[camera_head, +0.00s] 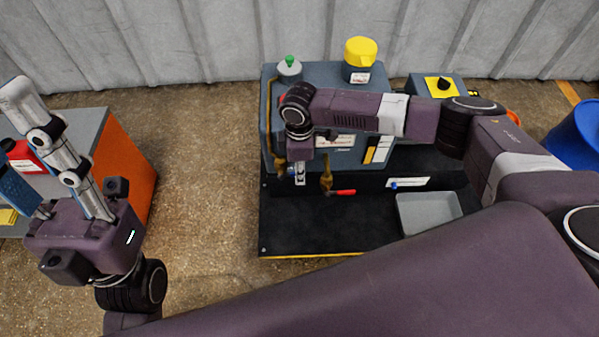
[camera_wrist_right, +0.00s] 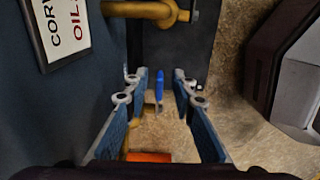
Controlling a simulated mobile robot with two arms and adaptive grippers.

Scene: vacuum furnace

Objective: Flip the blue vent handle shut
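The blue vent handle (camera_wrist_right: 159,85) shows in the right wrist view as a narrow upright blue bar with a grey lower end. It lies between the two fingers of my right gripper (camera_wrist_right: 160,88), with a gap on each side. Those fingers are open, and I see no contact. In the head view, my right gripper (camera_head: 299,174) points down at the machine's front left, beside brass piping. I cannot clearly separate the handle from the fingers there. My left gripper (camera_head: 14,138) is open and empty at the far left, near the grey-topped cabinet.
The blue-grey machine (camera_head: 268,120) stands on a black base (camera_head: 320,228). A red handle (camera_head: 342,192) on a brass valve is just right of my right gripper. A grey tray (camera_head: 430,212) is farther right. The orange-sided cabinet (camera_head: 128,165) stands left, with open floor between.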

